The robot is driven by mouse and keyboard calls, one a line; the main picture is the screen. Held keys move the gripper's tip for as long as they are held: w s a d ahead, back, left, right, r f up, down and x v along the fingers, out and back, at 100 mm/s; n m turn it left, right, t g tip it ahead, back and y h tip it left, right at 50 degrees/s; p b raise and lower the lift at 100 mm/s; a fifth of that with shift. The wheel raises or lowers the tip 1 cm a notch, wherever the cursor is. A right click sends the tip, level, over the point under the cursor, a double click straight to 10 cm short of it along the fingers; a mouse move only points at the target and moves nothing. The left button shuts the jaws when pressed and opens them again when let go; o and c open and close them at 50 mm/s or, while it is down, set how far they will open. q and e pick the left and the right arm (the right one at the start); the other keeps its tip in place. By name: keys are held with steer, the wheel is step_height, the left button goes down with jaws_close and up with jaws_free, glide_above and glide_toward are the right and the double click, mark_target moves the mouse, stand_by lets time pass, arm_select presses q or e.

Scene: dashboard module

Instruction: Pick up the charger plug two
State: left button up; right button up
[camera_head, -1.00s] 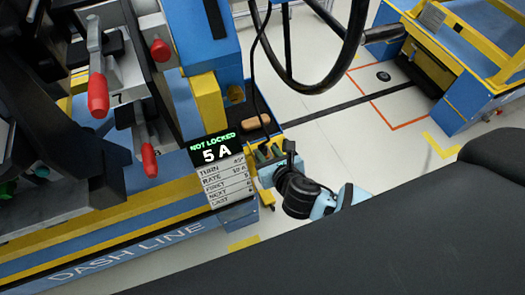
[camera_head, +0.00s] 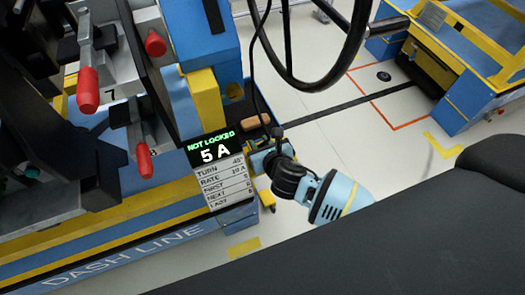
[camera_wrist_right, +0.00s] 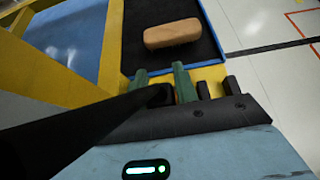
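My right gripper (camera_head: 262,158) is low beside the right end of the dash line stand, next to the screen. In the right wrist view its two green fingers (camera_wrist_right: 161,80) stand a little apart. A dark rounded piece (camera_wrist_right: 160,96) shows between their bases, and a dark bar runs from it toward the lower left. I cannot tell whether this is a plug, or whether the fingers grip it. No part is clearly recognisable as charger plug two. My left gripper is not in view.
A tan block (camera_wrist_right: 172,33) lies in a black tray just beyond the fingers. The screen (camera_head: 221,170) reads "NOT LOCKED 5 A". A steering wheel (camera_head: 352,40) hangs above, with a thin dark cable (camera_head: 252,75). Red-handled levers (camera_head: 88,90) are at left. Open floor is at right.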

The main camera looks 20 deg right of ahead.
jaws_close()
steer(key=shift+r, duration=0.1)
steer(key=shift+r+p, duration=0.3)
steer(key=shift+r, duration=0.3)
step_height(320, 180, up, 2)
steer(key=shift+w+r+p, duration=0.1)
steer(key=shift+r+p, duration=0.05)
steer(key=shift+p, duration=0.3)
steer(key=s+d, duration=0.3)
steer(key=s, duration=0.4)
steer(key=s+d+r+p, duration=0.1)
steer(key=s+d, duration=0.1)
steer(key=s, duration=0.6)
steer(key=shift+d+r, duration=0.2)
steer(key=shift+d, duration=0.2)
